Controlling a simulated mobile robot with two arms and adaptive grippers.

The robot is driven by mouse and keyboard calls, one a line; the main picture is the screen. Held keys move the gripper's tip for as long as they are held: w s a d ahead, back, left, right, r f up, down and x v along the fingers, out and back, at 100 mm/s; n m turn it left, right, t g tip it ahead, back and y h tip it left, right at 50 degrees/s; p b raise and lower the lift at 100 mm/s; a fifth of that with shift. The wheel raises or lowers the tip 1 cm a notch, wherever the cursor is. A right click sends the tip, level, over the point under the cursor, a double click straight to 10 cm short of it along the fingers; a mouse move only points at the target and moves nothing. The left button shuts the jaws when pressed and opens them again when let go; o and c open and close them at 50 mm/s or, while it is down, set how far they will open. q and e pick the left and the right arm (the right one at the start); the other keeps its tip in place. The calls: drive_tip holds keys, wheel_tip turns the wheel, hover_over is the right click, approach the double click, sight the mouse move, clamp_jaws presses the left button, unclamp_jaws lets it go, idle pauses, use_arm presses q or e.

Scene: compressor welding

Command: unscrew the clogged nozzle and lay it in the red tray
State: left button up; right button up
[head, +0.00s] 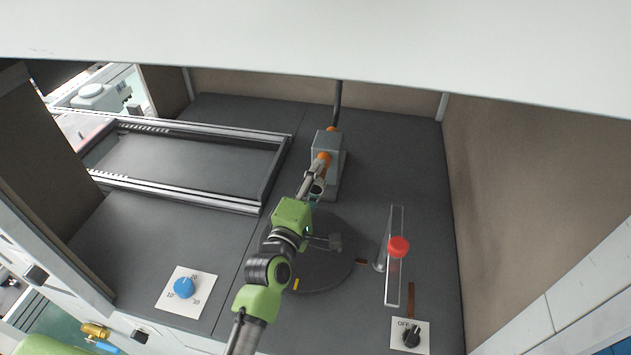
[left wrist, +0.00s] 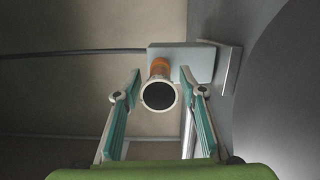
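The nozzle (left wrist: 159,95) shows end-on in the left wrist view as a pale metal ring around a dark round mouth. An orange collar (left wrist: 160,67) sits behind it, at a grey block (left wrist: 200,60). In the head view the orange torch part (head: 323,158) is at the grey block (head: 326,143), and the gripper partly hides the nozzle. My left gripper (head: 316,187) is open. Its teal-padded fingers (left wrist: 160,82) stand on either side of the nozzle, with a visible gap on each side. I cannot make out a red tray. My right gripper is out of view.
A dark round plate (head: 325,262) lies under my left arm. A clear upright panel (head: 394,275) with a red knob (head: 398,247) stands to the right. A metal-framed recess (head: 190,165) is at the left. A blue dial (head: 184,288) and a black OFF switch (head: 411,337) are near the front.

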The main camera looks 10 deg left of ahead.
use_arm(q)
drive_tip(key=s, duration=0.4)
drive_tip(key=s+a, duration=0.1)
drive_tip(key=s, duration=0.7)
drive_tip(key=shift+a, duration=0.4)
drive_tip(key=shift+w, duration=0.1)
